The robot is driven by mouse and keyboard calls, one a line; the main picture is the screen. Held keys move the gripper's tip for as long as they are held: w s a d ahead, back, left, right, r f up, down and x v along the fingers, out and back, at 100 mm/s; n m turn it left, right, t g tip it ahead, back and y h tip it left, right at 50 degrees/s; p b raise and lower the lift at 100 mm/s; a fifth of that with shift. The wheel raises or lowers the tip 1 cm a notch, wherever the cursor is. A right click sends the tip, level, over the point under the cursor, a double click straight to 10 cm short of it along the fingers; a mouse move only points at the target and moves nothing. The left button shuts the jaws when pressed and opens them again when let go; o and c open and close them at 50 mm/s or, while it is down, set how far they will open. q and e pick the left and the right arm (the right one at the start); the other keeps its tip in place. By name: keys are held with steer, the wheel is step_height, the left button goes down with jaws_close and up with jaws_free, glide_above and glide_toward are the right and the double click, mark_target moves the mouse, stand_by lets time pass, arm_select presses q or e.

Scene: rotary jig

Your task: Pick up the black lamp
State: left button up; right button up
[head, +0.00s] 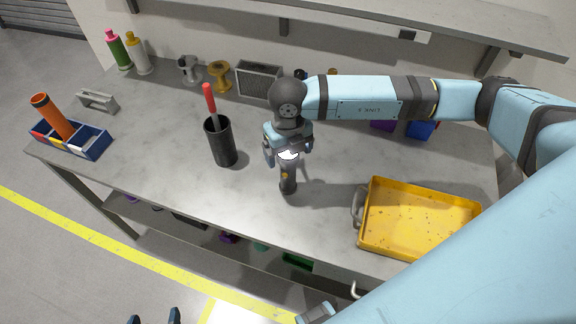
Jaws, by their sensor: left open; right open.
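The black lamp (288,180) stands upright on the grey workbench, near the middle. It has a dark body with a small yellow-orange spot and a pale top. My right gripper (288,152) points down over the lamp's top, its open fingers on either side. I cannot tell whether the fingers touch it. The gripper hides part of the top. My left gripper (154,318) shows only as two fingertips at the bottom edge, apart and empty, over the floor away from the bench.
A black cup (220,145) with a red-handled tool stands left of the lamp. A yellow tray (415,222) lies to the right. A blue divided box (88,143) with an orange tube sits at the left end. Bottles, spools and a grey box line the back, under a shelf.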

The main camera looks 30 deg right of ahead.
steer(key=shift+f, duration=0.15)
steer(key=shift+c, duration=0.2)
steer(key=c, duration=1.3)
